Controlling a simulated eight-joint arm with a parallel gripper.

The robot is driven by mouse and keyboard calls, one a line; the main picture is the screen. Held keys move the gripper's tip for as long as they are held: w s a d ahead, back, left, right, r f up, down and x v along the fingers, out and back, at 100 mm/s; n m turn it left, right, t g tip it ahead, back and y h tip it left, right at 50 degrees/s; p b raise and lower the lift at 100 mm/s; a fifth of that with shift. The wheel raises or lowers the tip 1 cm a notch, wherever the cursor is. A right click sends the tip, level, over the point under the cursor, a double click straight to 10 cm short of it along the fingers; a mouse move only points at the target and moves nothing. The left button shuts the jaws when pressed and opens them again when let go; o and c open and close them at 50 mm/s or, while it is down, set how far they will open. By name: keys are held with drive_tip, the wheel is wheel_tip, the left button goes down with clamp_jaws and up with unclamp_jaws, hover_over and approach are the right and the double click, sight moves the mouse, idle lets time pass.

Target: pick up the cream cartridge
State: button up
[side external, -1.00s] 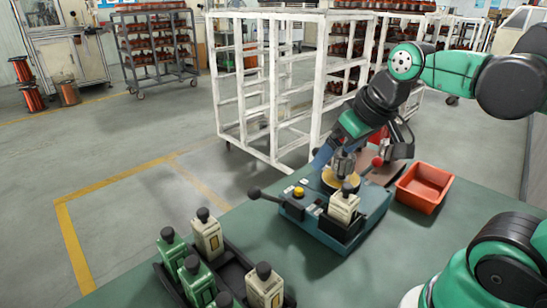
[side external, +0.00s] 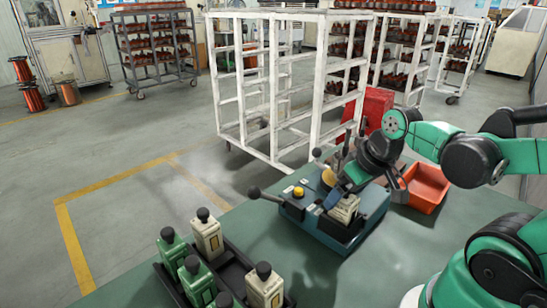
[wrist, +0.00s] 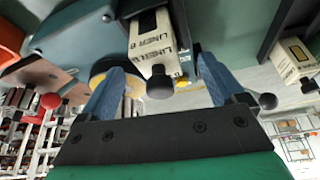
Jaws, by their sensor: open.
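A cream cartridge (side external: 345,208) with a black knob stands in the black holder at the front of the blue machine (side external: 330,236). In the wrist view this cartridge (wrist: 150,42) has "LINER B" lettering, and its knob points toward my gripper. My gripper (side external: 340,190) is open and empty, close beside the cartridge's upper part. In the wrist view its blue fingers (wrist: 160,66) stand apart on either side of the knob end, with gaps visible. Two more cream cartridges, (side external: 207,236) and (side external: 265,286), stand in the black rack (side external: 234,270).
Several green cartridges (side external: 172,255) share the rack at the front left. The machine has a black-knobbed lever (side external: 255,192) and a yellow button (side external: 298,192). An orange bin (side external: 428,187) sits at the right. The green table between rack and machine is clear.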

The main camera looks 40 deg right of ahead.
drive_tip(key=shift+x, duration=1.5)
clamp_jaws()
